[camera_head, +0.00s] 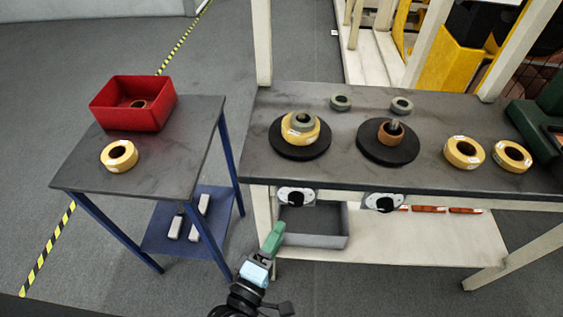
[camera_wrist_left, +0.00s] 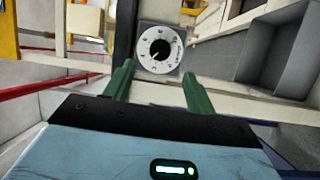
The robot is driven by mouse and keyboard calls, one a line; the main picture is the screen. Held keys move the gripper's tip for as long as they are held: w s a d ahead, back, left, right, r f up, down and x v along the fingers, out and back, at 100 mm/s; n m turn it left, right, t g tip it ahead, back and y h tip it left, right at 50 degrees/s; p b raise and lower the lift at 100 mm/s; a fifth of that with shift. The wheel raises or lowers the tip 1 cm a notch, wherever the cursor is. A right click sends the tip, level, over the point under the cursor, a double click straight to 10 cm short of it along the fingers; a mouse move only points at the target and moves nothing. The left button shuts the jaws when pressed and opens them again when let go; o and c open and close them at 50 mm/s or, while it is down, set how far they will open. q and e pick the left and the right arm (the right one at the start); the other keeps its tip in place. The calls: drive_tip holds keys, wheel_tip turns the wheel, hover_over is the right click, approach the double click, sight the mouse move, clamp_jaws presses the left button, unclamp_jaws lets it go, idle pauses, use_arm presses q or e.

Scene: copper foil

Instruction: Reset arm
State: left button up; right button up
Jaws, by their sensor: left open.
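My left gripper (camera_head: 271,240) has green fingers and a light blue body. It is in front of the workbench, below the level of its top and near the grey bin on the lower shelf. In the left wrist view the two green fingers (camera_wrist_left: 158,85) stand apart with nothing between them. Beyond them is a white dial (camera_wrist_left: 160,48) with a black knob, which is the left dial (camera_head: 296,197) on the bench front in the head view. I cannot tell whether the fingers touch anything. My right gripper is not in view.
The workbench (camera_head: 340,113) carries two black discs with rings, plus loose yellow and grey rings. A side table (camera_head: 165,165) at left holds a red bin (camera_head: 133,103) and a yellow ring (camera_head: 119,156). A grey bin (camera_head: 330,241) sits under the bench. Floor between the tables is clear.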

use_arm(q)
drive_tip(key=s+a+f+m+g+y+p, duration=0.2)
drive_tip(key=s+a+m, duration=0.5)
drive_tip(key=s, duration=0.4)
drive_tip(key=s+a+f+m+g+y+p, duration=0.3)
drive_tip(key=s+a+m+g+p, duration=0.3)
drive_tip(key=s+a, duration=0.3)
drive_tip(key=s+f+m, duration=0.1)
drive_tip(key=s, duration=0.1)
drive_tip(key=shift+s+a+f+m, duration=0.3)
drive_tip(key=shift+s+f+m, duration=0.05)
drive_tip(key=shift+s+m, duration=0.05)
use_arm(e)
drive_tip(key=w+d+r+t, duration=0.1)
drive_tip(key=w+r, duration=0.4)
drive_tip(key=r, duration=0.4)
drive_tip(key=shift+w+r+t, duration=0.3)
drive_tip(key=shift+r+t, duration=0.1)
